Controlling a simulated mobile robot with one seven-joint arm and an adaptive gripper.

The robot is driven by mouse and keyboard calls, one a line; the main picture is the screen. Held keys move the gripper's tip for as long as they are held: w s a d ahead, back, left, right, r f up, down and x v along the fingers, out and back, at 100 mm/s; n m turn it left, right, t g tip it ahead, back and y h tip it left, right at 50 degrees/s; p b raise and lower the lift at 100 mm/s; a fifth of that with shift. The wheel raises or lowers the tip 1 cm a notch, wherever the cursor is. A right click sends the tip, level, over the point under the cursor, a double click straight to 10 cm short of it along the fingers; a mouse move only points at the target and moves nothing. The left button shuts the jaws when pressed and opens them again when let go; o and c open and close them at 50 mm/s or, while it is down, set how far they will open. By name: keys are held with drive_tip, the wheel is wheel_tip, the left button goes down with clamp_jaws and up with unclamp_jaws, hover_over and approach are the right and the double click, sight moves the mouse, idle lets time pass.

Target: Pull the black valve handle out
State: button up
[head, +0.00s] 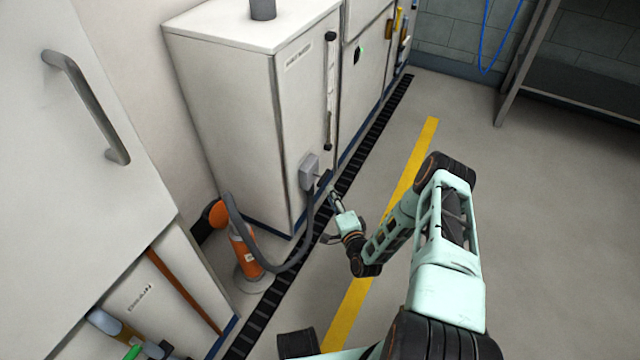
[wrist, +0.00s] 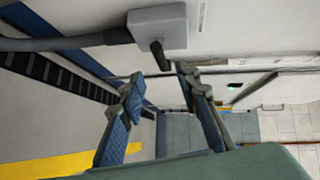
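The black valve handle (wrist: 159,56) is a short dark lever sticking out of a grey box (wrist: 160,25) in the wrist view. In the head view the grey box (head: 309,171) sits low on the front of the white cabinet, and the handle is too small there to make out clearly. My gripper (wrist: 160,76) is open, with one finger on each side of the picture's middle. The handle's free end appears near the right fingertip; I cannot tell whether they touch. Nothing is between the fingers. In the head view my gripper (head: 331,205) is just below and right of the box.
A black floor grate (head: 352,172) runs along the cabinet (head: 232,110). Open floor with a yellow stripe (head: 411,172) lies to the right.

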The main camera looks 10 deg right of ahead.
sight(323, 176)
drive_tip(key=b+x, duration=0.3)
drive_tip(key=x, duration=0.7)
drive_tip(key=shift+w+b, duration=0.3)
drive_tip(key=shift+w, duration=0.1)
clamp_jaws()
